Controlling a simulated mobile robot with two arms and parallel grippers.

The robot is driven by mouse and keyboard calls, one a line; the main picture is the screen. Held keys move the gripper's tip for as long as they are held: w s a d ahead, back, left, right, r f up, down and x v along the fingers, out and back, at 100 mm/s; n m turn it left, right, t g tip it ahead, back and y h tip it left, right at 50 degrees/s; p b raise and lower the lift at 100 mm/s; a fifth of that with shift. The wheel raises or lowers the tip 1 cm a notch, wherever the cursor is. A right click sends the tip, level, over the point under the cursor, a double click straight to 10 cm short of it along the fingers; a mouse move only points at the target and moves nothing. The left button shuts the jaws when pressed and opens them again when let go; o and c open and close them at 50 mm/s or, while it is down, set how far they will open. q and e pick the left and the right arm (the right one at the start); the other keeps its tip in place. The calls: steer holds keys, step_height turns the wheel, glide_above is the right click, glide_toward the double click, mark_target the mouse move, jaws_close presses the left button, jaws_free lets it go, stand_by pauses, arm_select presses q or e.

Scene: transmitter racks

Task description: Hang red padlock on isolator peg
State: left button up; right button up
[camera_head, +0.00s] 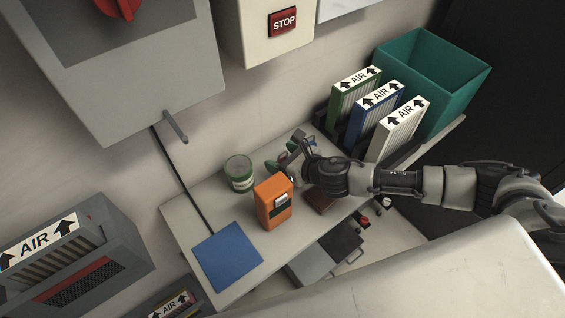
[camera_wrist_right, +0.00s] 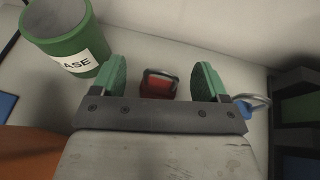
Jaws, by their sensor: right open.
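The red padlock (camera_wrist_right: 157,88) with its dark shackle lies on the shelf in the right wrist view, between the two green fingertips of my right gripper (camera_wrist_right: 160,78). The gripper is open, with a gap on both sides of the padlock. In the head view my right gripper (camera_head: 281,158) is low over the shelf, and I cannot make out the red padlock there. My left gripper is not in view.
A green-and-white can (camera_head: 239,173) and an orange device (camera_head: 273,203) stand close to the gripper. A blue padlock (camera_wrist_right: 252,104) is right of it. A blue mat (camera_head: 227,257) lies at the shelf's left. Air filters (camera_head: 377,110) and a green bin (camera_head: 440,85) stand right.

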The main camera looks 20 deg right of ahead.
steer(key=c, duration=1)
steer(key=shift+c, duration=0.2)
steer(key=shift+r, duration=0.5)
steer(key=r, duration=0.2)
steer(key=r+p, duration=0.1)
steer(key=shift+s+d+r, duration=0.1)
steer(key=shift+d+r, duration=0.2)
steer(key=shift+r, duration=0.1)
steer(key=s+d+r, duration=0.5)
steer(key=d+r, duration=0.1)
steer(key=d, duration=0.3)
steer(key=shift+s+d+r+b, duration=0.15)
steer(key=shift+s+d+b, duration=0.15)
steer(key=shift+s+b, duration=0.1)
